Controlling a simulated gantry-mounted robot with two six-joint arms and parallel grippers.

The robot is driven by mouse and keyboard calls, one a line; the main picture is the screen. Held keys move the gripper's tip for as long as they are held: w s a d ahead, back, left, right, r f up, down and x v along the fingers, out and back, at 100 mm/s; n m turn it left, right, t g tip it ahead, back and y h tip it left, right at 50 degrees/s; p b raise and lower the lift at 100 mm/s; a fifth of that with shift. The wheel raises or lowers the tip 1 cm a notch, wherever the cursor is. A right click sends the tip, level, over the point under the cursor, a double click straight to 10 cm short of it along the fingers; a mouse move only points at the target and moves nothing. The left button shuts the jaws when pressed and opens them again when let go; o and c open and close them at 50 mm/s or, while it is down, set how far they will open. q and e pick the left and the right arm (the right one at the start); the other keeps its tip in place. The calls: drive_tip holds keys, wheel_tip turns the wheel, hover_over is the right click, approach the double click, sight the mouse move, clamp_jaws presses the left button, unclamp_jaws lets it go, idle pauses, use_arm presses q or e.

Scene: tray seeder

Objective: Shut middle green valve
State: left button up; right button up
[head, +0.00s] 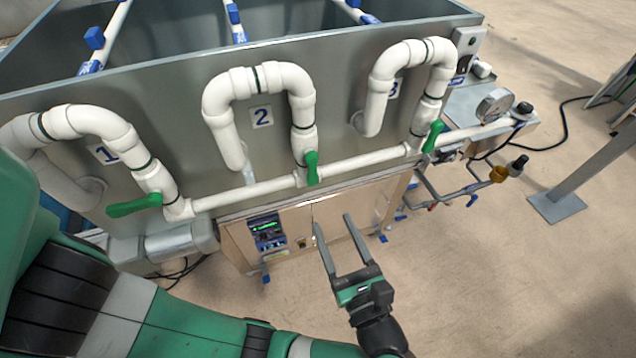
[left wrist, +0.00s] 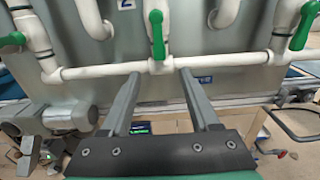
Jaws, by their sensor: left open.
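The middle green valve (head: 311,168) is on the white pipe under label 2, its handle upright in line with the vertical pipe. In the left wrist view the same green handle (left wrist: 157,34) stands beyond and above the fingertips, centred between them. My left gripper (head: 333,220) is open and empty, in front of and below the valve; its fingers (left wrist: 158,73) point toward the pipe joint without visible contact with the handle. The left green valve (head: 135,205) has its handle lying across its pipe. The right green valve (head: 433,136) has its handle roughly along its pipe. My right gripper is not seen.
A horizontal white pipe (head: 245,194) links the valves along the grey tank wall (head: 180,120). A cabinet with a lit display (head: 267,232) stands below. A pressure gauge (head: 495,105) and thin piping are at the right. The floor at lower right is clear.

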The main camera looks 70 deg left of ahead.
sight(314, 181)
use_arm(q)
drive_tip(key=a+p, duration=0.2)
drive_tip(key=a, duration=0.7)
drive_tip(key=shift+a+p, duration=0.3)
drive_tip(key=shift+w+a, duration=0.1)
drive_tip(key=shift+a, duration=0.5)
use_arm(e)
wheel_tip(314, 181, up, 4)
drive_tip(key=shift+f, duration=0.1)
use_arm(q)
clamp_jaws()
